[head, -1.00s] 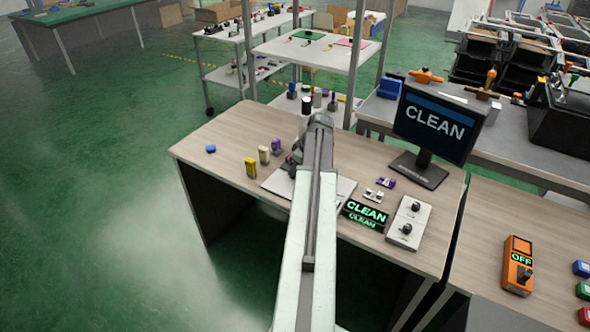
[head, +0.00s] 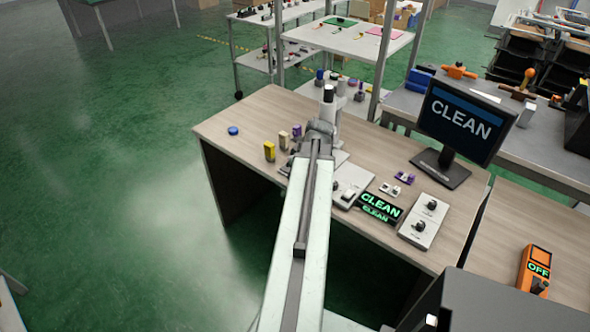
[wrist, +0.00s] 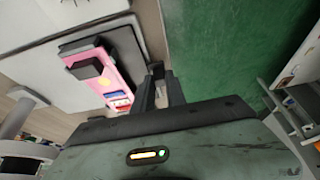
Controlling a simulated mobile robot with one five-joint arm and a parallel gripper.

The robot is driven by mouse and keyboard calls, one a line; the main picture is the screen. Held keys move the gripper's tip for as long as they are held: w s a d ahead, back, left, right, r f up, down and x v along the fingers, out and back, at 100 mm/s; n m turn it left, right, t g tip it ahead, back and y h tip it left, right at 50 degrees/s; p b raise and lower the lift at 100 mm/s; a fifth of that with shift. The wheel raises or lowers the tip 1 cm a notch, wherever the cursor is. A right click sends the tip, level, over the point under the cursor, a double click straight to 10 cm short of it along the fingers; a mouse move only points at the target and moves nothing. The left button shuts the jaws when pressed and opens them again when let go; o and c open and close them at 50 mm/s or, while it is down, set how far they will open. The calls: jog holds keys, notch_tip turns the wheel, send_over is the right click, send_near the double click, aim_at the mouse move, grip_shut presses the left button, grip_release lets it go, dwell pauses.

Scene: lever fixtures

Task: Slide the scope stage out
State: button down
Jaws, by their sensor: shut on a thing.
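The microscope (head: 329,115), pale with a black eyepiece, stands on the wooden desk behind the end of my arm. In the wrist view, its dark stage plate (wrist: 127,48) carries a pink slide (wrist: 92,68) with dark clips, above a pale base (wrist: 60,20). My gripper (wrist: 160,82) is shut at the edge of the stage plate, with its dark fingers close together. The exact part between the fingers is hard to make out. In the head view my arm hides the gripper and the stage.
A knobbed pale unit (head: 349,186), a green CLEAN sign (head: 380,206), a two-knob panel (head: 425,221) and a monitor (head: 455,122) stand right of my arm. Small yellow (head: 269,152) and blue (head: 233,131) pieces lie left. Open green floor (head: 110,200) lies left of the desk.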

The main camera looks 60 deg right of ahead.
jog(key=shift+w+a, duration=0.25)
jog(key=shift+a, duration=0.15)
jog(key=c, duration=1.4)
grip_release()
jog(key=shift+o, duration=0.2)
jog(key=shift+s+d, duration=0.15)
jog(key=p+v, duration=0.7)
jog(key=shift+s+r, duration=0.2)
jog(key=shift+r, duration=0.15)
